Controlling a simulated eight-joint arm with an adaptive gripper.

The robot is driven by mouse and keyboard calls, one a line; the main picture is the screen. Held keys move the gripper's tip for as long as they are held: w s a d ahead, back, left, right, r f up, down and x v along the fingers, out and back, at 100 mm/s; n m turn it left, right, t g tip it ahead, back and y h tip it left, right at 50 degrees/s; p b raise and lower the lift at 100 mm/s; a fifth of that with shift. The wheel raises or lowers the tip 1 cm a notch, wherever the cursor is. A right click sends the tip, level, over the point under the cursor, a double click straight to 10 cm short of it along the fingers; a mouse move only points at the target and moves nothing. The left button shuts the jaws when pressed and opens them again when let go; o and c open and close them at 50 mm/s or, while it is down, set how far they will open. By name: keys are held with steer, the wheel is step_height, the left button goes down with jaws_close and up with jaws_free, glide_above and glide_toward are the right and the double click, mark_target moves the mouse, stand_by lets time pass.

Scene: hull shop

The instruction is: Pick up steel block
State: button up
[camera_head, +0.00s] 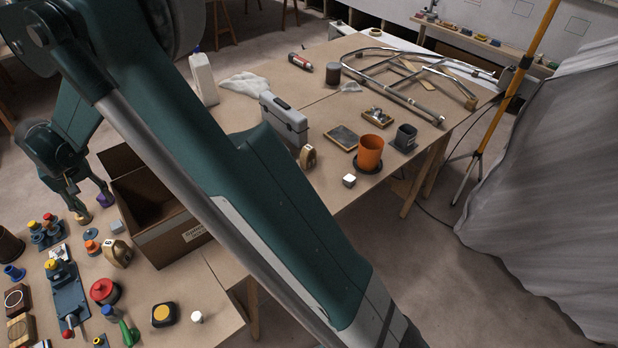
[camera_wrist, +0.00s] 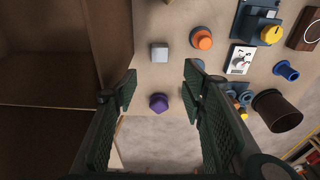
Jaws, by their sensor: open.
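A small grey cube, which looks like the steel block (camera_head: 117,226), sits on the near table beside the cardboard box. In the wrist view the block (camera_wrist: 159,52) lies just above the gap between my fingertips, with nothing touching it. My gripper (camera_head: 93,198) is open and empty, pointing down over the table at the left; it also shows in the wrist view (camera_wrist: 160,88). A purple knob-like piece (camera_wrist: 159,102) shows between the fingers, near the table edge. Its height relative to the fingertips is hard to tell.
An open cardboard box (camera_head: 190,238) stands close to my gripper. An orange-topped piece (camera_wrist: 201,38) and a control with a yellow knob (camera_wrist: 271,34) lie right of the block in the wrist view. Another pale cube (camera_head: 349,180) sits on the far table near an orange cup (camera_head: 370,152).

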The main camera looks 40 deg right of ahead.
step_height(320, 180, up, 16)
steer(key=s+d+m, duration=0.1)
steer(key=d+m, duration=0.1)
steer(key=d, duration=1.1)
steer(key=s+d+m+h, duration=0.1)
steer(key=d+m, duration=0.1)
steer(key=d, duration=1.1)
steer(key=s+d+m, duration=0.1)
steer(key=d+m, duration=0.1)
steer(key=d, duration=1.1)
steer(key=shift+s+d+r+m+b, duration=0.2)
steer(key=shift+s+r+m+b, duration=0.2)
steer(key=s+d+m+h, duration=0.1)
steer(key=s+d+m, duration=0.1)
steer(key=s+d, duration=0.55)
steer(key=s+d+m, duration=0.2)
steer(key=s+d, duration=0.2)
steer(key=d, duration=0.7)
steer(key=s+d+m+h, duration=0.1)
steer(key=s+d+m, duration=0.1)
steer(key=s+d, duration=0.55)
steer(key=s+d+f+m+g+b, duration=0.15)
steer(key=s+d+m, duration=0.25)
steer(key=s+d, duration=0.75)
step_height(320, 180, down, 22)
steer(key=shift+s+a, duration=0.15)
steer(key=shift+s, duration=0.1)
steer(key=shift+f, duration=0.2)
